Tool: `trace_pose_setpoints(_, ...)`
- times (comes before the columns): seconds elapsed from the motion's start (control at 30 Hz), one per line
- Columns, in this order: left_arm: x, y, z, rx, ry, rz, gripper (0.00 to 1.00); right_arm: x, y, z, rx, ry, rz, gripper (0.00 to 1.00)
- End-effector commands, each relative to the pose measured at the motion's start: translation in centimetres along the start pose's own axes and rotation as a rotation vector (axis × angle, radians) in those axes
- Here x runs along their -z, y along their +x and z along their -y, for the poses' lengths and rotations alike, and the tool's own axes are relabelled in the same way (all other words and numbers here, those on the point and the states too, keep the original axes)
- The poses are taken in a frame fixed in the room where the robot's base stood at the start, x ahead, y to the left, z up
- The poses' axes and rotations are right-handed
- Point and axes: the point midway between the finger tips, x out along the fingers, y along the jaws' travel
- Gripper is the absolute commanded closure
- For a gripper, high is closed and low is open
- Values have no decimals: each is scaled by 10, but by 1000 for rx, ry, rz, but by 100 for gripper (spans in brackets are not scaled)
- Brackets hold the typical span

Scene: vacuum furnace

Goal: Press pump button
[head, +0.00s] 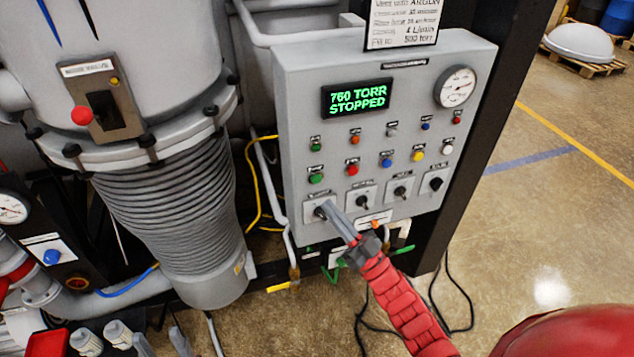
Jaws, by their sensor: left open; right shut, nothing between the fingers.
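The grey control panel (290,100) stands in the middle of the head view. It carries a row of coloured push buttons, among them a green button (316,178), a red button (352,169) and a blue button (386,162). Their labels are too small to read, so I cannot tell which is the pump button. The display (357,99) reads "760 TORR STOPPED". My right gripper (325,208) is shut and empty, its tips in front of the lower left switch, below the green button. I cannot tell whether they touch. My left gripper (162,343) is open at the bottom left edge, partly cut off.
A round gauge (456,87) sits at the panel's upper right, above several black knobs. A ribbed bellows (170,215) stands left of the panel. Cables hang below the panel. Open floor (540,220) lies to the right.

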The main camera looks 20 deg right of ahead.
Motion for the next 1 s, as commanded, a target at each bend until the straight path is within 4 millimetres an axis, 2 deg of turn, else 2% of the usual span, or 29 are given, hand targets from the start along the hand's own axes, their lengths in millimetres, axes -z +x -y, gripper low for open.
trace_pose_setpoints(0.2,-3,-15,-1,0,0,0,50,-18,20,-15,2,-1,-3,100)
trace_pose_setpoints(0.4,-4,-24,-1,0,0,0,50,-26,31,-24,-2,-1,1,100)
trace_pose_setpoints(1.0,-4,-25,-1,0,0,0,50,-27,36,-27,-2,-1,1,100)
